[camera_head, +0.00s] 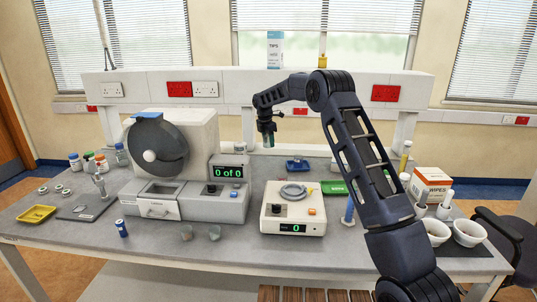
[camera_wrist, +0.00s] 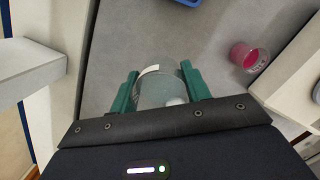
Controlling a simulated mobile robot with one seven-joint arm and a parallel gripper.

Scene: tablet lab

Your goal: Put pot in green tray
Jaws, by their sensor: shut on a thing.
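My gripper (camera_head: 267,138) hangs above the back of the bench, near its middle, with green fingers pointing down. In the wrist view my gripper (camera_wrist: 158,78) is shut on a clear, translucent pot (camera_wrist: 158,90). The pot sits between the two fingers, with a pale rim and something white low in it. In the head view the pot is too small to make out clearly. The green tray (camera_head: 335,187) lies on the bench to the right of my gripper, behind the balance, partly hidden by my arm.
A blue tray (camera_head: 297,165) lies behind the balance (camera_head: 292,225). A counting machine (camera_head: 160,160) stands on the left and a yellow tray (camera_head: 37,214) at the far left. The wrist view shows a small pot with pink contents (camera_wrist: 245,55). White bowls (camera_head: 468,233) stand at the right.

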